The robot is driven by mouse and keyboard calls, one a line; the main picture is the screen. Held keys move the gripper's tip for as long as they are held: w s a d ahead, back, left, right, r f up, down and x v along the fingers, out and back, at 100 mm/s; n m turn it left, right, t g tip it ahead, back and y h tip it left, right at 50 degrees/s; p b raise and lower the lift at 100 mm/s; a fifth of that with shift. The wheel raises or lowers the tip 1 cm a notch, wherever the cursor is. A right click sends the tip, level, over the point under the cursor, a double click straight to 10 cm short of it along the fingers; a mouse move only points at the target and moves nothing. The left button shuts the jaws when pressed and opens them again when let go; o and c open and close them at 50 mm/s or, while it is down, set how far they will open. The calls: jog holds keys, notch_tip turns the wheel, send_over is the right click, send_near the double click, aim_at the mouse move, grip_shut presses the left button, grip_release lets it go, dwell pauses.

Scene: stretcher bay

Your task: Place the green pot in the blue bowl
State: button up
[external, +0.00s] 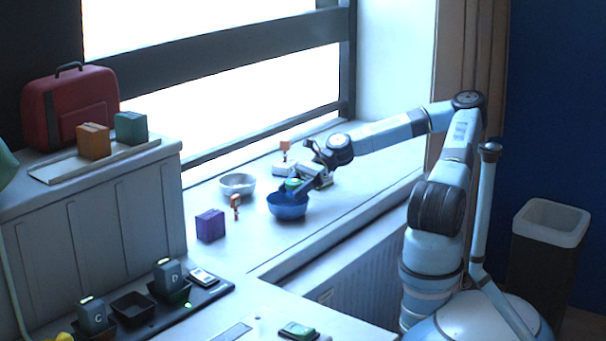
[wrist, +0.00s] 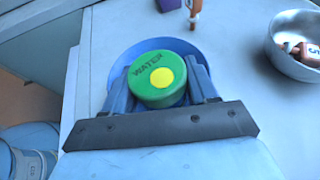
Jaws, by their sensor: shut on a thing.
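The green pot (wrist: 158,62) has a yellow dot and the word WATER on its top. It sits between the two fingers of my gripper (wrist: 163,84), which is shut on it. In the external view the pot (external: 293,184) shows at the rim of the blue bowl (external: 287,209), with my gripper (external: 303,186) reaching in from the right. In the wrist view the bowl (wrist: 190,46) shows behind and around the pot. I cannot tell whether the pot touches the bowl's bottom; its lower part is hidden.
A pale metal bowl (external: 238,185) with small blocks inside stands left of the blue bowl. A small orange figure (external: 235,203) and a purple box (external: 210,225) are nearby on the sill. A white base with an orange piece (external: 284,150) stands behind. The sill's front edge is close.

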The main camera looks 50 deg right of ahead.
jog(key=shift+f, duration=0.25)
jog(key=shift+f, duration=0.6)
jog(key=o, duration=0.8)
jog(key=shift+r, duration=0.6)
jog(key=v, duration=1.2)
